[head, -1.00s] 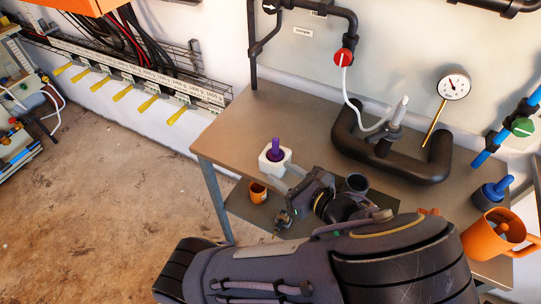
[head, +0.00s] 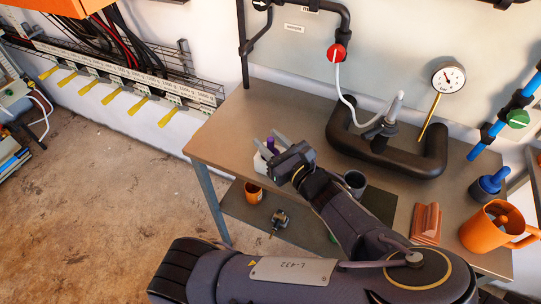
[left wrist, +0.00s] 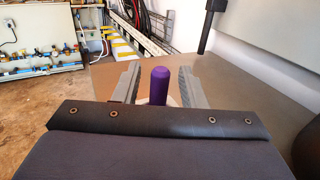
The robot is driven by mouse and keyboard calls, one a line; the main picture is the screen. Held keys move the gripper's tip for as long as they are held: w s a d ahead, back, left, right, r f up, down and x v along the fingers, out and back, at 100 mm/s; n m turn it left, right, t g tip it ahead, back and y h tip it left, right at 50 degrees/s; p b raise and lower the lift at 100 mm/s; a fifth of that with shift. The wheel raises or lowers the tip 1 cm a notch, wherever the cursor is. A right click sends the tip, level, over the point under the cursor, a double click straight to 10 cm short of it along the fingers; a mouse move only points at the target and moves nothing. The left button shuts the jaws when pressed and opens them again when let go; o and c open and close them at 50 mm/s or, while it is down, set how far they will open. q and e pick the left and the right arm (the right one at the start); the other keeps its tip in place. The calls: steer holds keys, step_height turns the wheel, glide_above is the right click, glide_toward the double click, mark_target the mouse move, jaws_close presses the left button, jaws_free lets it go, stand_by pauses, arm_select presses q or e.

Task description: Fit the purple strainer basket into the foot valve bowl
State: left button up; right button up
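The purple strainer basket (head: 270,143) stands upright in a white block on the table, partly hidden by my left gripper in the head view. In the left wrist view its purple rounded shaft (left wrist: 161,86) rises between the fingers. My left gripper (head: 271,143) is open, with one finger on each side of the shaft. Gaps show on both sides in the left wrist view (left wrist: 159,84). A dark grey, open-topped cup (head: 355,181), which looks like the foot valve bowl, stands to the right, partly behind my left forearm. My right gripper is out of view.
A thick black pipe loop (head: 388,162) with a white hose lies at the back. An orange mug (head: 492,227), a blue-handled part (head: 491,185) and a terracotta block (head: 427,222) stand at the right. An orange cup (head: 253,193) sits lower down. The table's left part is clear.

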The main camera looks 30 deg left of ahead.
arm_select(q)
steer(key=shift+c, duration=0.5)
jaws_close()
step_height(320, 180, up, 10)
steer(key=shift+r+p, duration=0.1)
steer(key=shift+p, duration=0.85)
